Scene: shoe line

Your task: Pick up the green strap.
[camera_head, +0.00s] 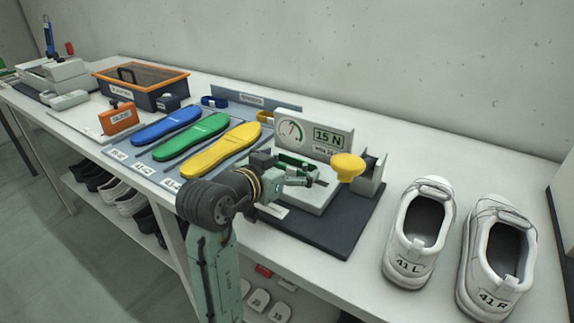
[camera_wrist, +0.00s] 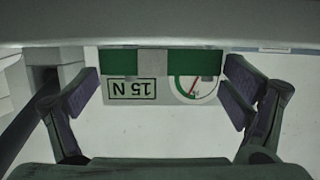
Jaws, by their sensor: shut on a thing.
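The green strap (camera_wrist: 120,62), a green band with a pale middle section, spans between the fingers of my gripper (camera_wrist: 161,76) in the wrist view. My gripper is shut on it, one finger at each end. In the head view my gripper (camera_head: 297,174) is over the pale bed of the test stand, and the strap (camera_head: 291,159) shows as a green strip behind the fingers, partly hidden. I cannot tell whether the strap touches the bed.
The stand's gauge panel (camera_head: 314,134), marked 15 N, is close behind, with a yellow knob (camera_head: 348,167) at right. White shoes (camera_head: 420,232) stand further right. Blue, green and yellow insoles (camera_head: 220,149) lie left. An orange-rimmed bin (camera_head: 140,82) is farther back.

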